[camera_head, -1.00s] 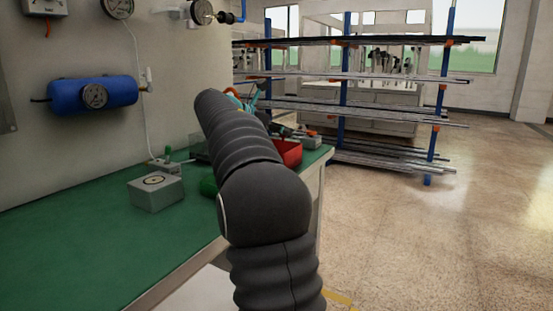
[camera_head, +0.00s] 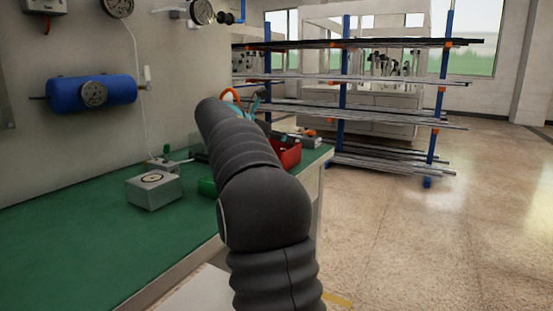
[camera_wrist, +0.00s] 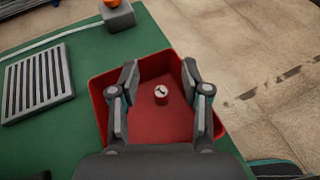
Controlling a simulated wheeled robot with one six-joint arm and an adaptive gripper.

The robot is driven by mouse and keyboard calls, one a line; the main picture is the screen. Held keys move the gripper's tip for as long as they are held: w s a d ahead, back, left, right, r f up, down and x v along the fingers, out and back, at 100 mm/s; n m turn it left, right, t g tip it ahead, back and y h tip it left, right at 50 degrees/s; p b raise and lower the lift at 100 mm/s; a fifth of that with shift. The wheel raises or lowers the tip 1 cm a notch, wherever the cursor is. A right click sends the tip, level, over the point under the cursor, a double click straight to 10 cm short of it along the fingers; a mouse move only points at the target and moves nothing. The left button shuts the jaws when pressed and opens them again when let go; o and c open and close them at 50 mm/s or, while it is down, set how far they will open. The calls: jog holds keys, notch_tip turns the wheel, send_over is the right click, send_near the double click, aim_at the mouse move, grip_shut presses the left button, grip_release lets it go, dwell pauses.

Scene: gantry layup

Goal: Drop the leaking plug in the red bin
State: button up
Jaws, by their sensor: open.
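The red bin (camera_wrist: 98,92) stands on the green bench below my gripper (camera_wrist: 161,95) in the wrist view. The fingers are apart, with nothing held between them. A small red plug (camera_wrist: 161,98) with a pale top marked in dark shows between the fingers, inside the bin's outline. It looks to be on the bin floor.
A slotted grey plate (camera_wrist: 38,84) and a grey block with an orange top (camera_wrist: 117,17) are near the bin. A pipe rack (camera_head: 345,90) stands beyond.

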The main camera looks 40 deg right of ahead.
jog(key=v, duration=1.2)
dwell(0.3)
